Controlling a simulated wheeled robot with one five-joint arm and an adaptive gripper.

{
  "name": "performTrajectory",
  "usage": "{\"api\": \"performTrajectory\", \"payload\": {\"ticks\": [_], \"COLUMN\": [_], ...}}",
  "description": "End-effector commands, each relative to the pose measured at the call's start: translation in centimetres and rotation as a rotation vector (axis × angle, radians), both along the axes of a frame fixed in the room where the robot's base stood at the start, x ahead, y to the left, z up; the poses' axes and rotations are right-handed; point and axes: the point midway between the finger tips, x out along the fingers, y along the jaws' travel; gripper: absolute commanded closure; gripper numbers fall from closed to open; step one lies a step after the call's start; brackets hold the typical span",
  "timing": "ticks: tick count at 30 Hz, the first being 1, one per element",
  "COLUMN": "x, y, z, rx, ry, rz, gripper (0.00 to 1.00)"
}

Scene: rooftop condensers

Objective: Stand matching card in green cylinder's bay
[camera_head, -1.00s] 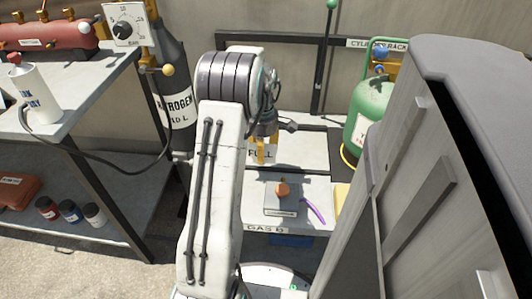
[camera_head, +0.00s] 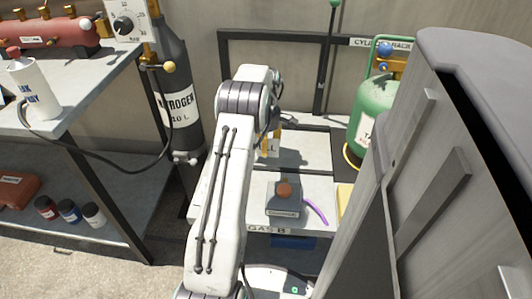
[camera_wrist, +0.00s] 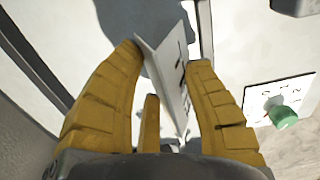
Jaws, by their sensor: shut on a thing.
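My gripper (camera_wrist: 166,62) is shut on a white card (camera_wrist: 168,75) with dark lettering. The card stands tilted between the yellow fingers in the wrist view. In the head view my gripper (camera_head: 268,143) is mostly behind my arm, above the pale rack deck. Only part of the card (camera_head: 273,147) shows there, with a letter L. The green cylinder (camera_head: 375,120) stands at the right, beyond the gripper, partly hidden by the grey cabinet. Its label is cut off. The rack deck (camera_head: 305,150) has dark dividing bars, and one bay lies left of the green cylinder.
A dark nitrogen cylinder (camera_head: 180,105) stands at the left. A large grey cabinet (camera_head: 430,170) blocks the right. A green knob (camera_wrist: 284,116) shows in the wrist view.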

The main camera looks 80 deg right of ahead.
Motion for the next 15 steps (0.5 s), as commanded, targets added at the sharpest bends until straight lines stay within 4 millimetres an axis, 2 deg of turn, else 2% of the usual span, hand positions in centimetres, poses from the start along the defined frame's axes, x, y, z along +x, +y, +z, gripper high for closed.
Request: {"api": "performTrajectory", "payload": {"ticks": [1,6,15], "x": [0.0,0.0,0.0], "y": [0.1,0.1,0.0], "z": [-0.9,-3.0,-3.3], "rx": [0.002,0.002,0.0], "ry": [0.0,0.0,0.0], "rz": [0.0,0.0,0.0], "gripper": [0.81,0.81,0.81]}}
